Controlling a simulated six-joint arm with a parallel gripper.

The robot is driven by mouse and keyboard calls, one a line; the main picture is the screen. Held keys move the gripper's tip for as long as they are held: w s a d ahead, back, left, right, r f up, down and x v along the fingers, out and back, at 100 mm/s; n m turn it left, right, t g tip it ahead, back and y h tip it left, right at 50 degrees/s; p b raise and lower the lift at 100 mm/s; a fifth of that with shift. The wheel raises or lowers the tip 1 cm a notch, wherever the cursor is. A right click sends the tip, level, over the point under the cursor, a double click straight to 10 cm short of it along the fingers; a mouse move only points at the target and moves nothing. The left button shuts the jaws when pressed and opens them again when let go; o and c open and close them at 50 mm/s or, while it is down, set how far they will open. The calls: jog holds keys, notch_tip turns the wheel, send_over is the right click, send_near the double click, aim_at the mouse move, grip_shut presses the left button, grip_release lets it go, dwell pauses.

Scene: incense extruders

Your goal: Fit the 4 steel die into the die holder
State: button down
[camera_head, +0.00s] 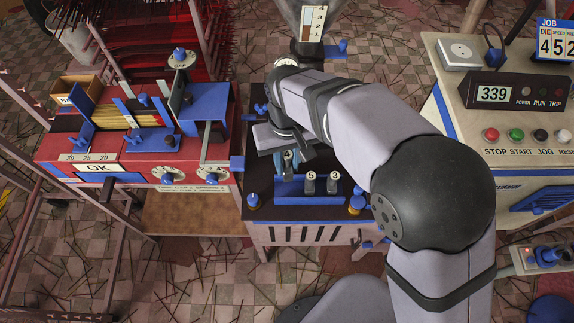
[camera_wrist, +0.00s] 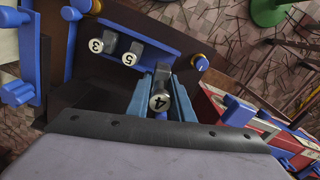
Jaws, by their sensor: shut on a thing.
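My gripper (camera_head: 289,163) is at the left end of the blue die rack (camera_head: 306,199), its fingers pointing down. In the wrist view its two blue fingers (camera_wrist: 161,88) are shut on the steel die marked 4 (camera_wrist: 160,101), whose numbered end faces the camera. I cannot tell whether this die is clear of its rack place. The steel die marked 5 (camera_head: 310,184) and the steel die marked 3 (camera_head: 333,184) stand upright in the rack; they also show in the wrist view, 5 (camera_wrist: 130,57) and 3 (camera_wrist: 98,44). I cannot make out the die holder; my arm covers part of the machine.
A red bench with blue fixtures (camera_head: 130,178) stands to the left. A control cabinet (camera_head: 520,155) with a 339 display and buttons is at right. A hopper (camera_head: 312,22) rises behind my arm. A blue knob with a yellow base (camera_head: 356,201) flanks the rack's right end.

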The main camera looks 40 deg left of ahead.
jog(key=shift+w+r+m+p, duration=0.4)
jog(key=shift+r+p, duration=0.1)
jog(key=shift+r, duration=0.05)
jog(key=w+d+r+m+p, duration=0.2)
jog(key=w+r+m+p, duration=0.65)
jog(key=m+p, duration=0.2)
jog(key=w+r+n+p, duration=0.1)
jog(key=w+n+p, duration=0.4)
jog(key=w+n, duration=0.4)
jog(key=w, duration=0.6)
jog(key=shift+r, duration=0.25)
jog(key=shift+a+n, duration=0.1)
jog(key=shift+n, duration=0.15)
jog(key=shift+f, duration=0.2)
notch_tip(320, 180, down, 6)
jog(key=b, duration=0.3)
jog(key=shift+r+b, duration=0.15)
jog(key=shift+b, duration=0.25)
jog(key=shift+s+f+b, duration=0.1)
jog(key=shift+f+b, duration=0.55)
jog(key=shift+f, duration=0.9)
dwell(0.8)
